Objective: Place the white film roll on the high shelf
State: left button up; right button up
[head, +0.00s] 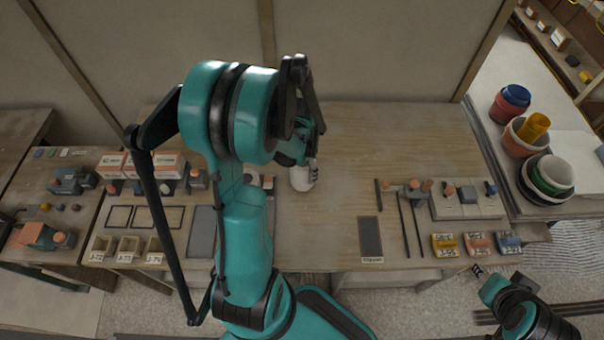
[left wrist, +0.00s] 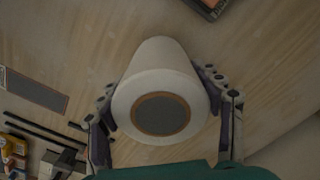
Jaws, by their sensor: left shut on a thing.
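The white film roll (left wrist: 160,68) stands out in the left wrist view, with its round end and dark brown-rimmed core facing the camera. My left gripper (left wrist: 165,115) has one finger on each side of the roll and is shut on it. In the head view the roll (head: 302,178) shows in part below my left gripper (head: 308,163), over the middle of the wooden table; my arm hides some of it. I cannot tell whether the roll touches the table. My right gripper (head: 478,271) is partly in view at the lower right, apart from everything; its jaws are unclear. No high shelf is clearly visible.
The wooden table (head: 390,130) is clear at its back middle and right. Tools and a grey tray (head: 468,210) lie at the right. Small labelled bins (head: 128,249) and boxes (head: 168,165) stand at the left. Stacked buckets (head: 545,180) stand beyond the right edge.

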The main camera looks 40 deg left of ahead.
pick_arm(q)
notch_tip(320, 180, down, 2)
jog(key=shift+w+f, duration=0.1)
jog(key=o, duration=1)
jog(key=shift+f+b, duration=0.1)
jog(key=shift+b, duration=0.25)
jog(key=o, duration=0.4)
